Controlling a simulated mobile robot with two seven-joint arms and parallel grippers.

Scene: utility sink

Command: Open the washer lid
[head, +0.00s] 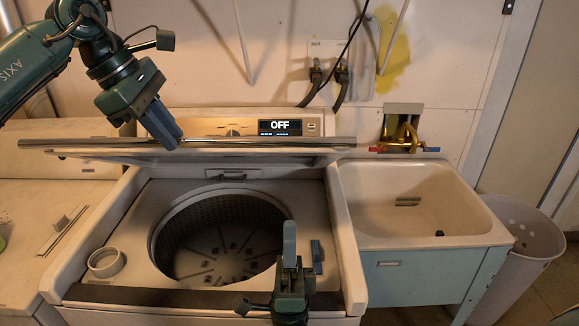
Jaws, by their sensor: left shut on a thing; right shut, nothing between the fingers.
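The washer (82,283) stands in the middle with its drum opening (170,240) uncovered. Its lid (255,150) is raised and seen nearly edge-on, a wide flat panel across the back of the opening and in front of the control panel. My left gripper (174,138) reaches down from the upper left and is shut on the lid's edge, left of its middle. My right gripper (289,232) is shut and empty, pointing up in front of the drum opening at the washer's front edge, apart from the lid.
The washer's display (280,127) reads OFF. A utility sink (420,241) with a brass faucet (403,137) stands close on the right, with a pale bin (520,250) beyond it. Another white appliance (30,225) stands on the left.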

